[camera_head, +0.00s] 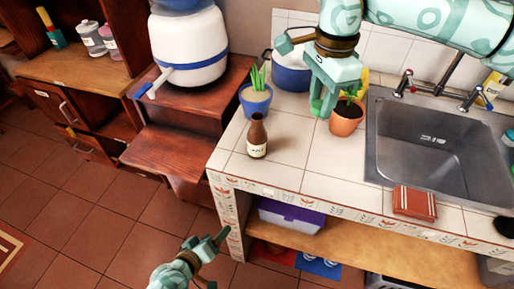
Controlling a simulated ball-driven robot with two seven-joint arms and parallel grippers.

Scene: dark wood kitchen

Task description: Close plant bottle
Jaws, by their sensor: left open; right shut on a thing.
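A brown bottle (257,137) with a pale label stands upright on the tiled counter. A blue pot (256,101) with a green plant stands behind it. An orange plant pot (346,121) with a leafy plant stands to the right, near the sink. My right gripper (322,108) comes down from above at the orange pot's left side. It is shut, apparently on this pot's rim or plant; its fingers partly hide the contact. My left gripper (218,254) is open and empty, low in front of the counter and well below the bottle.
A sink (437,137) with a tap fills the counter's right side. A red-brown block (414,203) lies at the front edge. Counter around the bottle is clear.

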